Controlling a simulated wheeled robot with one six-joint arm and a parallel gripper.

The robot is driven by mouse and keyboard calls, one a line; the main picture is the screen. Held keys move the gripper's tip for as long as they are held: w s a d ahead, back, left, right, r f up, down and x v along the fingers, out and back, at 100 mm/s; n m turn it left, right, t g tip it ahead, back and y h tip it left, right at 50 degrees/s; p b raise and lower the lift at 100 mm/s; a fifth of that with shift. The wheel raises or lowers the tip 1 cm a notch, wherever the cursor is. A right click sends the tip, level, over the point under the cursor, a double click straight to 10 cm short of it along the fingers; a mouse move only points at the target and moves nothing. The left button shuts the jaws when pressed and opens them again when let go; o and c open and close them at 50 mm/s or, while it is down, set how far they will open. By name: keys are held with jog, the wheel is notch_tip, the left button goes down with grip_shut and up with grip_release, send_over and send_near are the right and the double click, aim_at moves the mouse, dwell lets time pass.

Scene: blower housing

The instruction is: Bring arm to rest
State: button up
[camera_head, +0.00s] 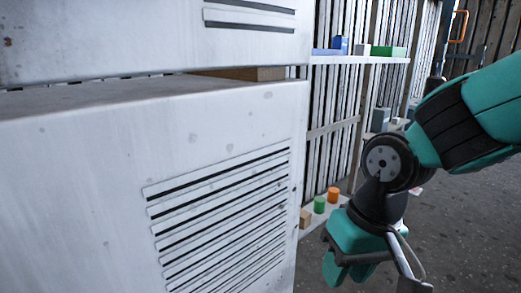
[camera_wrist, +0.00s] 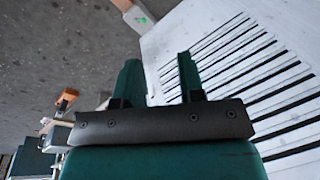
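My gripper (camera_head: 347,272) hangs low at the right of the white blower housing (camera_head: 95,185) in the head view, its fingers pointing down. In the wrist view my gripper (camera_wrist: 158,62) shows two green fingers standing apart with nothing between them. The slatted side of the housing (camera_wrist: 215,50) lies beyond the fingers and to their right. I cannot tell the exact gap between the fingers and the housing. My arm comes in from the right in the head view, bent at the wrist joint.
Behind the housing, an upper shelf (camera_head: 355,60) carries a blue block (camera_head: 341,45) and a green box (camera_head: 388,51). A lower shelf (camera_head: 312,228) holds a green cylinder (camera_head: 319,205), an orange cylinder (camera_head: 333,195) and a tan block (camera_head: 305,218). Grey floor (camera_head: 465,235) is open at the right.

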jog(key=s+d+r+n+y, duration=0.2)
jog(key=s+r+n, duration=0.25)
jog(key=s, duration=0.45)
notch_tip(320, 180, up, 39)
jog(key=p, duration=3.8)
jog(key=shift+d+p, duration=0.2)
jog(key=shift+p, duration=0.15)
jog(key=shift+f, duration=0.1)
